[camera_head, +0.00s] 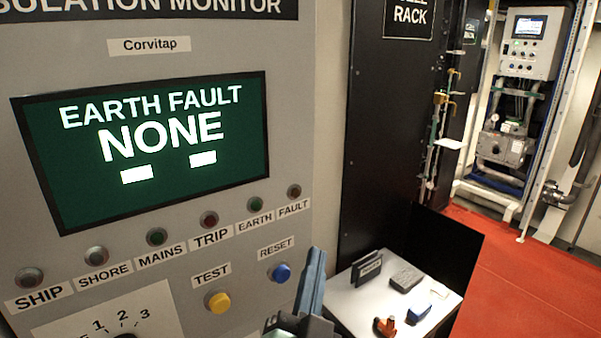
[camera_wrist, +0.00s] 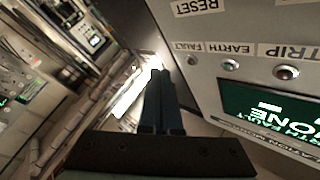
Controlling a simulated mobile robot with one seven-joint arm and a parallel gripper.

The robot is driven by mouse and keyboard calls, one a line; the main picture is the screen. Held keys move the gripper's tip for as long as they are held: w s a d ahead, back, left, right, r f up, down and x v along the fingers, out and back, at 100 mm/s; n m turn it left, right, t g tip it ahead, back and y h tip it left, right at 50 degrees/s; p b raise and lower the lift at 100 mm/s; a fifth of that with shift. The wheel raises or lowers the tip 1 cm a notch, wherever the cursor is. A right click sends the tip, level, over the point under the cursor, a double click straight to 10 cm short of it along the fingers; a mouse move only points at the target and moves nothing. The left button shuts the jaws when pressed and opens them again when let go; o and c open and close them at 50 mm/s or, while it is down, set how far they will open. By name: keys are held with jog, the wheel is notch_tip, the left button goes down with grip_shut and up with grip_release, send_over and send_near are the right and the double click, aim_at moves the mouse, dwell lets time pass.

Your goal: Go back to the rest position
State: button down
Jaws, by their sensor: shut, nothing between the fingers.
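My gripper (camera_head: 313,278) is at the lower middle of the head view, just right of the blue RESET button (camera_head: 281,272) and in front of the panel. It is shut and empty, with its fingers pointing up. In the wrist view the closed fingers of my gripper (camera_wrist: 162,82) stand beside the upside-down panel face (camera_wrist: 215,62). The insulation monitor's screen (camera_head: 145,148) reads EARTH FAULT NONE. Whether the fingers touch the panel cannot be told, but they look apart from it.
A yellow TEST button (camera_head: 218,301) and a row of indicator lamps (camera_head: 157,237) are on the panel. A white table (camera_head: 352,308) with small items stands to the right, beside a black rack (camera_head: 392,120). Red floor (camera_head: 530,290) lies open at the far right.

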jog(key=s+r+n+t+y, duration=0.2)
jog(key=s+r, duration=0.4)
jog(key=r, duration=0.9)
jog(key=s+a+r+n+t+y+b, duration=0.1)
jog(key=s+r+n+t, duration=0.3)
jog(key=r, duration=1)
jog(key=s+n+y, duration=0.1)
jog(key=s+n, duration=0.1)
jog(key=shift+s+a+r+n+t, duration=0.3)
jog(key=shift+s+r+n+t, duration=0.05)
jog(key=shift+n+t, duration=0.05)
